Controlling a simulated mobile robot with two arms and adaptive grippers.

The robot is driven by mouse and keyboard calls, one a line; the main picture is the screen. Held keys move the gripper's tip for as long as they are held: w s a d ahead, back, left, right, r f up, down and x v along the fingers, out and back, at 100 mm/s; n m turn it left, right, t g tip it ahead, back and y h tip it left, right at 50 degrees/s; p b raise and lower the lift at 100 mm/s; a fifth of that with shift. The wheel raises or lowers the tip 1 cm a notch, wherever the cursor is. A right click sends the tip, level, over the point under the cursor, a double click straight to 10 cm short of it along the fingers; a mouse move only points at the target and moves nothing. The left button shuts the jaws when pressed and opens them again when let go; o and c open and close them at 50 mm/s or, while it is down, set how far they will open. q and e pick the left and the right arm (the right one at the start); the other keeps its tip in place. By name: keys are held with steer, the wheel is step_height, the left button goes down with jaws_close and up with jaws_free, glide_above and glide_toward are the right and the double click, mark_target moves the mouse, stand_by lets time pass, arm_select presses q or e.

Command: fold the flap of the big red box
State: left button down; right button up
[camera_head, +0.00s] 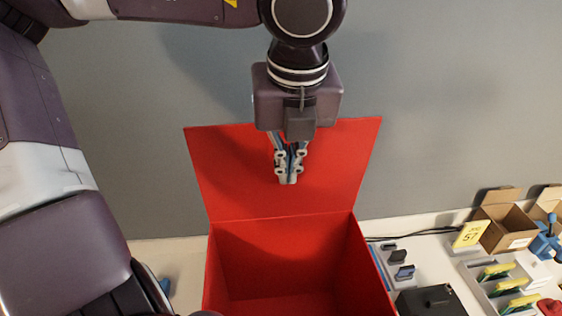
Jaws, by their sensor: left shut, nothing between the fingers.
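The big red box (359,262) stands open at the bottom middle of the head view, and its inside looks empty. Its far flap (230,178) stands up from the back edge and leans away towards the grey wall. My left gripper (288,181) points down in front of the flap, overlapping its middle in the picture. Its fingers are shut with nothing between them. I cannot tell whether the fingers touch the flap. The front of the box is cut off by the picture's lower edge. My right gripper is not in view.
A grey wall (440,110) rises behind the box. To the right on the white table are a black box (432,302), a tray with yellow-topped items (505,285), small open brown cartons (505,222), a yellow sign (470,236) and a blue object (546,240).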

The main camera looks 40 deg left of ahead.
arm_select(q)
step_height(320, 180, down, 3)
steer(key=shift+f+b, duration=0.2)
steer(key=shift+b, duration=0.4)
steer(key=a+p, duration=0.1)
steer(key=w+a+r+p, duration=0.1)
steer(key=w+p, duration=0.1)
steer(key=shift+w+a+r+p, duration=0.15)
steer(key=shift+a+r+p, duration=0.15)
steer(key=shift+a, duration=0.1)
steer(key=shift+w+a+f+b, duration=0.35)
steer(key=shift+w+a+f, duration=0.1)
steer(key=shift+a, duration=0.2)
steer(key=p+v, duration=0.1)
steer(key=v, duration=0.1)
steer(key=p+v, duration=0.1)
steer(key=v, duration=0.2)
steer(key=a+p+v, duration=0.1)
steer(key=v, duration=0.2)
steer(key=shift+w+r, duration=0.35)
steer(key=shift+w, duration=0.05)
steer(key=shift+p+v, duration=0.45)
steer(key=shift+v, duration=0.3)
steer(key=shift+s+d, duration=0.1)
steer(key=shift+f, duration=0.1)
